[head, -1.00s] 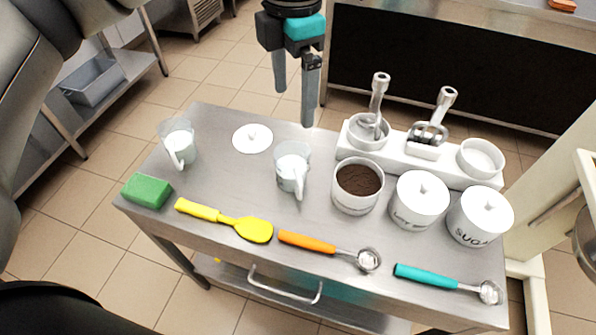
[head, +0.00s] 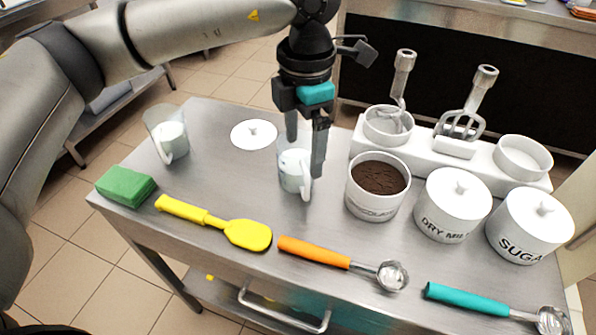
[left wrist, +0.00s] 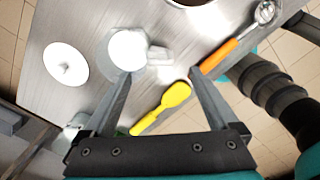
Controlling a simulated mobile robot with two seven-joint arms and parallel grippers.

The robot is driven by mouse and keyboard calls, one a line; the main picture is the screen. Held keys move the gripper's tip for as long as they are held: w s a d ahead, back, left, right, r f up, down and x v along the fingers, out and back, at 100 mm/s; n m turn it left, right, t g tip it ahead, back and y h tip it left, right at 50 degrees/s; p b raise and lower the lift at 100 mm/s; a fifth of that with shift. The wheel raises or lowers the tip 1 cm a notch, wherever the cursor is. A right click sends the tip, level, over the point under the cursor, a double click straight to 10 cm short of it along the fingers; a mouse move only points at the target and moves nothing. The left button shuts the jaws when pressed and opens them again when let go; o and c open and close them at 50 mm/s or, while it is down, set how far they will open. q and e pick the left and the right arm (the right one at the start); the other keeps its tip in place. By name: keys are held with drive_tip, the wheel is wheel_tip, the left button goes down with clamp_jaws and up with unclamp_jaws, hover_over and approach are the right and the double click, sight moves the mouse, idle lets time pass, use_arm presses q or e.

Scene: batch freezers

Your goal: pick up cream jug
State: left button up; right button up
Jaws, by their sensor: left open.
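Two clear jugs with white contents stand on the steel table; I cannot tell by label which holds cream. The middle jug (head: 292,180) stands upright with its handle toward the front; in the left wrist view the jug (left wrist: 127,47) has its handle (left wrist: 160,56) pointing right. The other jug (head: 170,141) stands at the left of the table. My left gripper (head: 305,160) is open and pointing down at the middle jug, its fingers partly hiding it. In the left wrist view the open fingers (left wrist: 160,75) lie either side of the handle's line. My right gripper is not in view.
A white lid (head: 254,134) lies behind the jugs. A brown-filled pot (head: 377,205) and lidded DRY MILK (head: 452,222) and SUGAR canisters (head: 530,240) stand right. A green sponge (head: 125,186), yellow spatula (head: 215,222) and orange scoop (head: 312,252) lie in front.

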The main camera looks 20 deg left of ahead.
use_arm(q)
drive_tip(key=b, duration=0.1)
hover_over(302, 193)
wheel_tip(302, 193, down, 4)
drive_tip(key=shift+s+f, duration=0.1)
drive_tip(key=shift+f, duration=0.05)
drive_tip(key=shift+f+b, duration=0.65)
drive_tip(key=shift+f, duration=2.6)
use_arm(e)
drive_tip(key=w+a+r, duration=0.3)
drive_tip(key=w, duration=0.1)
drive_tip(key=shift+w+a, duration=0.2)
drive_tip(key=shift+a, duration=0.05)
use_arm(q)
clamp_jaws()
drive_tip(key=shift+r, duration=0.1)
